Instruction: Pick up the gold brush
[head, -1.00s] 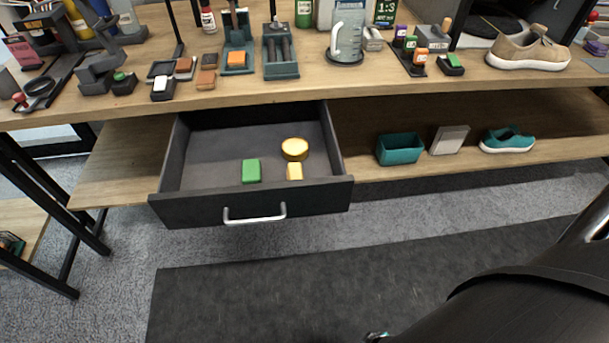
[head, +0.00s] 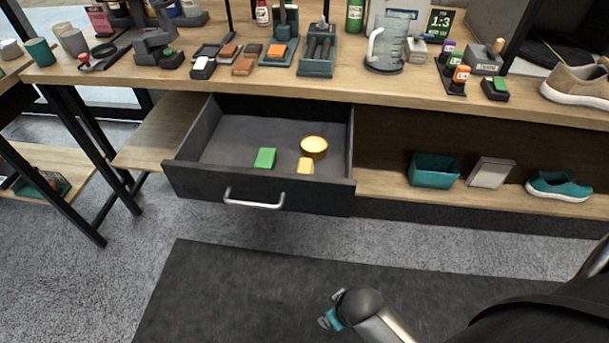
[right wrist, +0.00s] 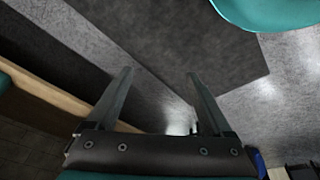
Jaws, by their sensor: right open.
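The open dark drawer (head: 262,187) under the bench holds a small yellow-gold block (head: 305,166), a green block (head: 265,158) and a round gold piece (head: 314,146). The yellow-gold block may be the gold brush; no bristles can be made out. My right gripper (head: 330,314) is low over the dark mat, in front of and below the drawer. In the right wrist view its two fingers (right wrist: 160,74) are apart with nothing between them. My left gripper is not in view.
The drawer front has a silver handle (head: 254,199). On the lower shelf to the right are a teal bin (head: 434,172), a pale box (head: 491,173) and a teal shoe (head: 559,187). The bench top (head: 120,72) is crowded. The dark mat (head: 230,290) is clear.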

